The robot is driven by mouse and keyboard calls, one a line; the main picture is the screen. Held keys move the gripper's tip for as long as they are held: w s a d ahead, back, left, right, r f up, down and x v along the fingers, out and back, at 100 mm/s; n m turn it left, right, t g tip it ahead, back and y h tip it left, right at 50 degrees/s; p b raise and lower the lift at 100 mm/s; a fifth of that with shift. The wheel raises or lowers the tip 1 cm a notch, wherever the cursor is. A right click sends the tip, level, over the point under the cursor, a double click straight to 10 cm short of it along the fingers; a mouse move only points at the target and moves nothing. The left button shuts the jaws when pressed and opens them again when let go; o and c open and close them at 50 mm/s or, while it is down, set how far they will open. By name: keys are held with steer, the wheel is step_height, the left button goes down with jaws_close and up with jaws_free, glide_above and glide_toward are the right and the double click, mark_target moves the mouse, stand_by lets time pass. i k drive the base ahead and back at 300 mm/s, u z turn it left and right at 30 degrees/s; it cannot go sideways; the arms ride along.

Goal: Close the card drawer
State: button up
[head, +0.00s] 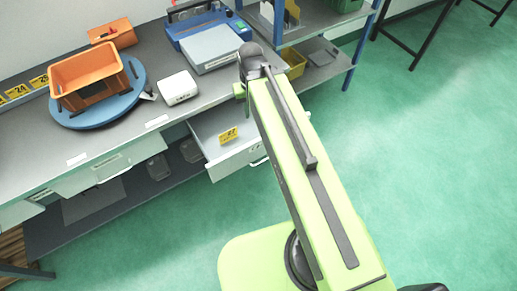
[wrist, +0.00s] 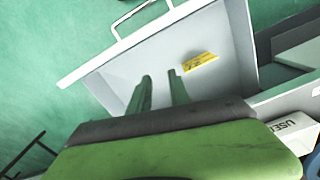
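The card drawer (head: 210,128) is pulled out from under the grey workbench, white inside. A yellow card (head: 229,135) stands in it; the digits look like 27. My arm hides part of its right side. In the wrist view the drawer (wrist: 115,85) shows its inside, its front panel and a bar handle (wrist: 145,15) on the outer face. The yellow card (wrist: 200,63) is just right of my fingertips. My gripper (wrist: 159,76) is open and empty, its two fingers apart over the drawer. I cannot tell whether they touch it. In the head view the fingers are mostly hidden.
On the bench are an orange bin (head: 88,75) on a blue turntable (head: 130,105), a white box (head: 178,88) and a blue-and-grey scale (head: 210,48). A closed drawer (head: 95,175) lies left. A blue-legged shelf (head: 356,55) stands right. Green floor in front is clear.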

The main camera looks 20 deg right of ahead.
mark_target(224, 159)
steer(key=z, duration=1.5)
steer(key=k, duration=1.3)
steer(key=u, duration=2.25)
steer(key=k, duration=0.6)
steer(key=z, duration=0.25)
steer(key=i, duration=0.6)
steer(key=u, duration=0.1)
